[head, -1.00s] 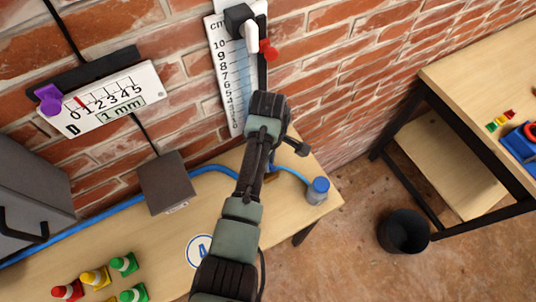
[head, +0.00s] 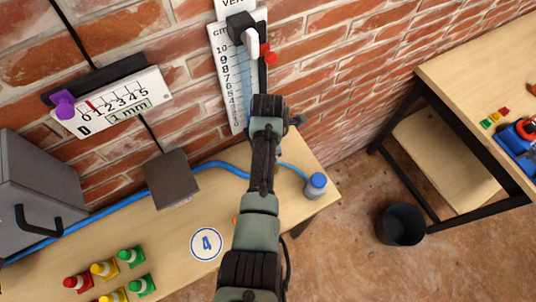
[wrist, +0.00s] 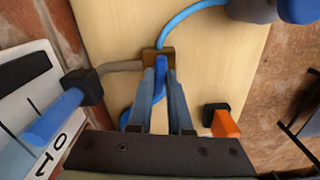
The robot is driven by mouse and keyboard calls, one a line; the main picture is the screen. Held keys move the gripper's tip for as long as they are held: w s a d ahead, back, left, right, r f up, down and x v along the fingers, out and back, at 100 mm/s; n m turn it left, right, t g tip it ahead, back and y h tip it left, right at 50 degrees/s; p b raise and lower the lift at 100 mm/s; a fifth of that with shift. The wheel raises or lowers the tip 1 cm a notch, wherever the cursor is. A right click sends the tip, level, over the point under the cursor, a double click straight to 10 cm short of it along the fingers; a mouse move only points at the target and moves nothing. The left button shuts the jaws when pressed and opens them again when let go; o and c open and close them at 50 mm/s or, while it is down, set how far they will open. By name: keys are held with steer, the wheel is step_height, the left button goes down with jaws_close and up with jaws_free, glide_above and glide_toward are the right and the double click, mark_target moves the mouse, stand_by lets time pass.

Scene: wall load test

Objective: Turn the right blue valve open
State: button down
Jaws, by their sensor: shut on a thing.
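In the wrist view my gripper (wrist: 161,80) is shut on a blue valve handle (wrist: 161,66). The handle sits at a small brown block (wrist: 151,54), with a blue hose running up and a grey-brown pipe to the left. The handle points down the picture between the fingers, which hide part of it. Another blue handle (wrist: 55,118) on a black block lies to the left, apart from my fingers. In the head view my own arm hides the held valve and my fingertips.
An orange handle (wrist: 225,124) on a black block is close right of my fingers. In the head view a blue-capped container (head: 316,186) stands at the bench's right end. A ruled scale (head: 233,80) and a gauge (head: 110,102) are on the brick wall. A black bin (head: 401,224) stands right.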

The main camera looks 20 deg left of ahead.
steer(key=shift+n, duration=0.8)
steer(key=c, duration=0.8)
jaws_free()
steer(key=shift+c, duration=0.2)
steer(key=shift+r, duration=0.1)
step_height(320, 180, up, 13)
steer(key=b, duration=0.1)
